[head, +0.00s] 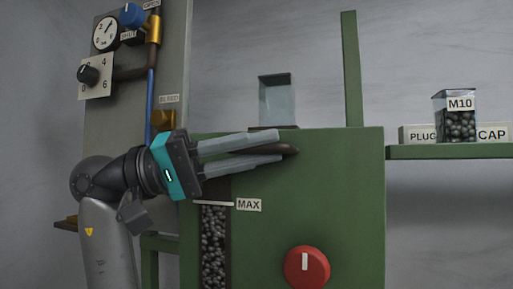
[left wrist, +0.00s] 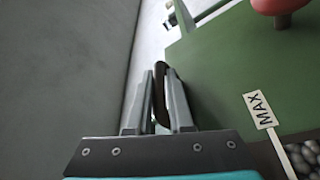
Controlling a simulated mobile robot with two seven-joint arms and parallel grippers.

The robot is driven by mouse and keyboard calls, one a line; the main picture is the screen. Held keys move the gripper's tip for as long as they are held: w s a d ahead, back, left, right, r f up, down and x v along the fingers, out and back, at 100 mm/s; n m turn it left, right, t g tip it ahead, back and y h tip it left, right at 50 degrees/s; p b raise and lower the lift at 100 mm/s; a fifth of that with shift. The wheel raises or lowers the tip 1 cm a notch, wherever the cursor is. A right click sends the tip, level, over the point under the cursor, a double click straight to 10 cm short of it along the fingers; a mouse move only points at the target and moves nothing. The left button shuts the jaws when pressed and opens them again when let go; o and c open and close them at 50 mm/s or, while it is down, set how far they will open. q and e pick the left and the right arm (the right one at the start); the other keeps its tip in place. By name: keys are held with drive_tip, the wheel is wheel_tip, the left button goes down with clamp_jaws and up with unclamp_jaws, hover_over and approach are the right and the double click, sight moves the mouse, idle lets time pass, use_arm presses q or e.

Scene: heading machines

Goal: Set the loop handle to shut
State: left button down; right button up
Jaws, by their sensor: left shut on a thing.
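A dark brown rounded handle (head: 291,149), likely the loop handle, shows at the upper front of the green machine (head: 345,195). My left gripper (head: 278,147) reaches in from the left, its two grey fingers on either side of this handle. In the left wrist view the brown handle (left wrist: 160,88) stands between the fingertips (left wrist: 160,76), and the gripper is shut on it. The fingers hide most of the handle, so its exact setting cannot be told. My right gripper is not in view.
A panel at the left carries a gauge (head: 106,33), a blue knob (head: 131,15), a black dial (head: 88,75) and OPEN and SHUT tags. A red knob (head: 307,267) sits low on the machine. A green shelf (head: 450,152) at right holds an M10 jar (head: 455,125).

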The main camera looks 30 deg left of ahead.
use_arm(q)
drive_tip(key=shift+r, duration=0.1)
drive_tip(key=shift+w+a+b, duration=0.2)
drive_tip(key=shift+w+b, duration=0.35)
drive_tip(key=shift+w, duration=0.05)
drive_tip(key=c, duration=1.3)
unclamp_jaws()
drive_tip(key=o, duration=0.5)
drive_tip(key=shift+w+d, duration=0.1)
drive_tip(key=shift+w, duration=0.1)
drive_tip(key=shift+c, duration=0.2)
drive_tip(key=shift+s, duration=0.15)
drive_tip(key=b+v, duration=0.4)
drive_tip(key=v, duration=1.1)
